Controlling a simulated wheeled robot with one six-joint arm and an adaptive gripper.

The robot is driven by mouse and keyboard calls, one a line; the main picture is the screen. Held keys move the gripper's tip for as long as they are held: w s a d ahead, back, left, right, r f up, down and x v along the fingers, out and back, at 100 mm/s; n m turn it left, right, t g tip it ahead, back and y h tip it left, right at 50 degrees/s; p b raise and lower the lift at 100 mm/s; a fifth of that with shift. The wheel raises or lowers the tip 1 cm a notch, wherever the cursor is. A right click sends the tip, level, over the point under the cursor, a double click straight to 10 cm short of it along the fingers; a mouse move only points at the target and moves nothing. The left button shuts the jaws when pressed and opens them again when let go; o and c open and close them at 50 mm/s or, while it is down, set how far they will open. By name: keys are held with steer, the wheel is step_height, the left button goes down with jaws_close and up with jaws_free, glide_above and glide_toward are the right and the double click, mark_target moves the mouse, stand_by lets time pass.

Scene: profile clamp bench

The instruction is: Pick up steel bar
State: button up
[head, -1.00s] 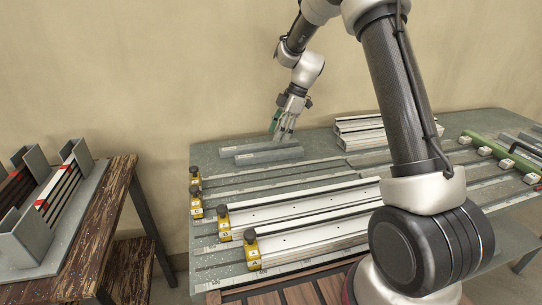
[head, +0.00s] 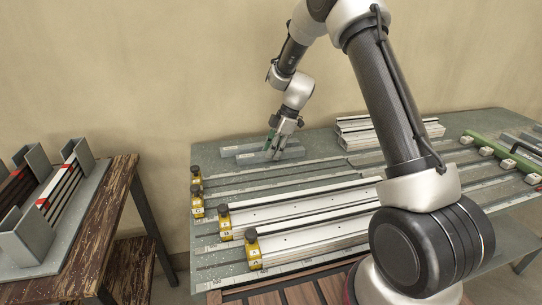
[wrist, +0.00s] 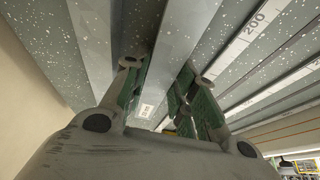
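Two grey steel bars lie side by side at the back left of the bench, a far bar (head: 238,149) and a near bar (head: 248,158). My gripper (head: 274,154) is down at the near bar, toward its right part. In the wrist view my gripper (wrist: 160,85) has its two green-padded fingers apart. The near bar (wrist: 183,40) runs between them, with a small white label on it; the far bar (wrist: 90,40) lies to the left. The fingertips seem to be on either side of the near bar; I cannot tell whether they touch it.
White profiles with yellow-based, black-knobbed clamps (head: 253,250) lie along the front of the bench (head: 215,270). A stack of pale profiles (head: 365,130) is at the back, right of the bars. A wooden table (head: 112,195) with a slotted grey rack (head: 30,235) stands at left.

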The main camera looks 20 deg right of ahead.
jaws_close()
